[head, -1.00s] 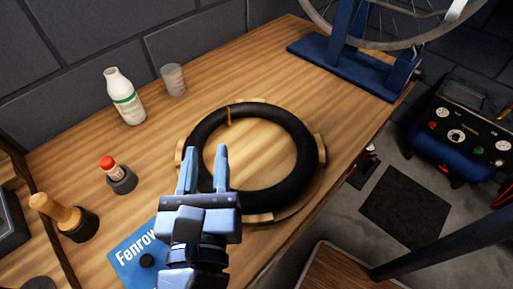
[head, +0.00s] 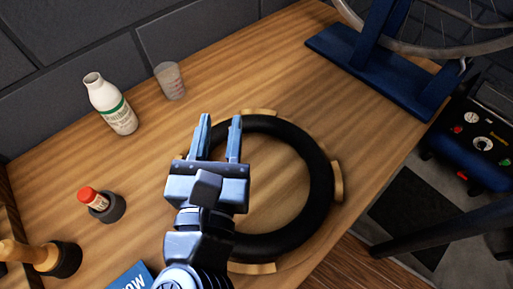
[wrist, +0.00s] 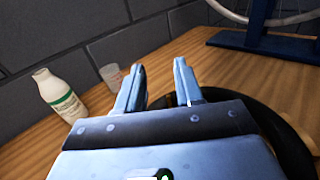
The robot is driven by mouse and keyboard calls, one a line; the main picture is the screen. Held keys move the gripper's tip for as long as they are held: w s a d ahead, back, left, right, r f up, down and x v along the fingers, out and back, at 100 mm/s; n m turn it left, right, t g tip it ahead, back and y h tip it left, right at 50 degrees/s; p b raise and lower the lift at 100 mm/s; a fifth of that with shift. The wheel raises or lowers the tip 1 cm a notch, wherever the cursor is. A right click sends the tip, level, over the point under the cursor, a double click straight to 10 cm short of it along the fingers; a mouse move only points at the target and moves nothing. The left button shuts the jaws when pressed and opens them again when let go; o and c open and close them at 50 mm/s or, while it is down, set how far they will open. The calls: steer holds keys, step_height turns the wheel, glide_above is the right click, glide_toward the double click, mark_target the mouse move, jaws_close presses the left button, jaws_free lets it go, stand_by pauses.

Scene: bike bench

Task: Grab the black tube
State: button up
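The black tube (head: 319,190) is a thick ring lying flat on the wooden bench, inside several light wooden blocks. In the wrist view part of the tube (wrist: 286,143) shows at the lower right, behind my gripper. My gripper (head: 220,125) is open and empty, its two fingers apart. In the head view it overlaps the upper left part of the ring, its fingers pointing to the back of the bench. In the wrist view the fingers (wrist: 160,75) point toward the wall. My gripper and arm hide the ring's left side. I see no contact with the tube.
A white bottle (head: 111,104) and a clear measuring cup (head: 171,82) stand behind. A red-capped small bottle (head: 94,200) sits in a dark holder at left, near a wooden-handled tool (head: 22,252). A blue wheel stand (head: 371,69) is at the back right.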

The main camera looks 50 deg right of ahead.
steer(key=f, duration=0.5)
steer(key=d+f, duration=0.1)
steer(key=f, duration=0.1)
steer(key=shift+w+f, duration=0.3)
steer(key=shift+f, duration=0.1)
steer(key=shift+p+x, duration=0.55)
steer(key=shift+x, duration=0.3)
steer(key=shift+p+x, duration=0.7)
steer(key=shift+x, duration=2.1)
jaws_close()
